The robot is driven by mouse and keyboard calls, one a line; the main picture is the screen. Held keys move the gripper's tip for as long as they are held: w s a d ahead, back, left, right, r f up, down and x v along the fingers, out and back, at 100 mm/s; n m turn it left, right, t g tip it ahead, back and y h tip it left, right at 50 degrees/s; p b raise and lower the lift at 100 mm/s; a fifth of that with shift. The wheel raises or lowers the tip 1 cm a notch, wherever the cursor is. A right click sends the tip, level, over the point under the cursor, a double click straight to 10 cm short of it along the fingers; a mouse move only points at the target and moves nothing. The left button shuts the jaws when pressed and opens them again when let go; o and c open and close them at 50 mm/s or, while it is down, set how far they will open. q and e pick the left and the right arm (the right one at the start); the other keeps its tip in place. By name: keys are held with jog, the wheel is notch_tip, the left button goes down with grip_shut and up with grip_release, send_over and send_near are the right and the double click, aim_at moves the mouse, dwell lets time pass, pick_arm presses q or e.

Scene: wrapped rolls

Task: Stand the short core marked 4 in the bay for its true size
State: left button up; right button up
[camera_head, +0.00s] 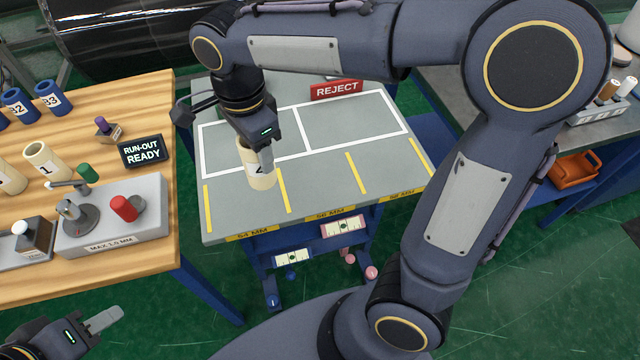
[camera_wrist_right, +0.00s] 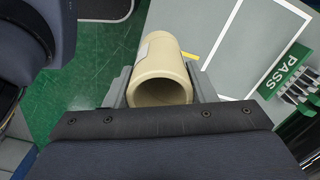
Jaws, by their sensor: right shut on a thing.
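My right gripper (camera_head: 258,150) reaches down over the grey cart top and is shut on a short cream core (camera_head: 262,181). The core is upright, with a white label partly hidden by a finger, so its number is not fully readable. It shows over the back right of the bay labelled 54 MM (camera_head: 252,236), close to a yellow line. I cannot tell whether its base touches the surface. The right wrist view shows the hollow core (camera_wrist_right: 160,85) between the fingers. The bays labelled 56 MM (camera_head: 330,214) and 58 MM (camera_head: 402,195) look empty. My left gripper (camera_head: 105,321) is low at left; its opening is unclear.
A red REJECT sign (camera_head: 337,90) stands behind white-outlined areas. A green PASS sign (camera_wrist_right: 285,70) shows in the right wrist view. The wooden bench (camera_head: 110,120) at left holds a run-out gauge (camera_head: 110,222), a RUN-OUT READY display (camera_head: 142,151) and other cores, including one marked 1 (camera_head: 46,160).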

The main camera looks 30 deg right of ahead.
jog(key=shift+s+d+r+m, duration=0.1)
jog(key=shift+m, duration=0.2)
jog(key=shift+w+d+f+p, duration=0.3)
jog(key=shift+w+d+f, duration=0.05)
jog(key=shift+d+f, duration=1.85)
jog(key=shift+w+d+f+p, duration=0.25)
jog(key=shift+w+d+f, duration=0.1)
jog(key=shift+d+f, duration=1.85)
jog(key=shift+w+d+f+p, duration=0.35)
jog(key=shift+d+f, duration=1.65)
jog(key=shift+d, duration=0.35)
jog(key=shift+f, duration=0.2)
jog(key=o, duration=1.1)
jog(key=shift+r, duration=0.15)
